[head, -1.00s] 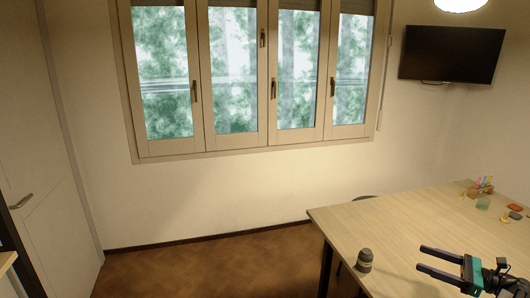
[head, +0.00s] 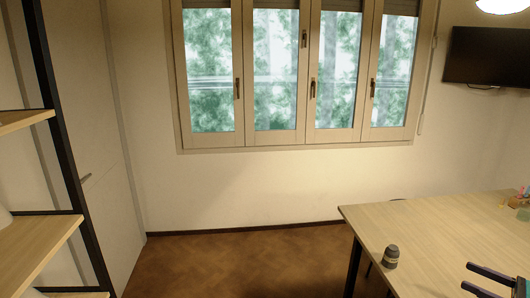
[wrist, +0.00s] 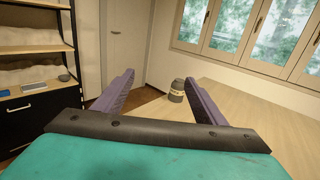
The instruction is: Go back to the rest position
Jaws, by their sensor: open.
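My gripper (head: 494,281) shows at the lower right edge of the head view, partly cut off, above the table. In the wrist view my gripper (wrist: 160,92) has its two fingers spread wide with nothing between them. A small dark jar with a pale band (head: 391,257) stands upright near the left edge of the table (head: 440,230). The jar also shows in the wrist view (wrist: 177,91), beyond the fingers and beside the right one, apart from the gripper.
A shelf unit with wooden boards (head: 38,250) and a dark post stands at the left. The brown floor (head: 240,258) between shelf and table is clear. Small items (head: 521,203) sit at the table's right. A window (head: 300,75) and a screen (head: 487,56) are on the walls.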

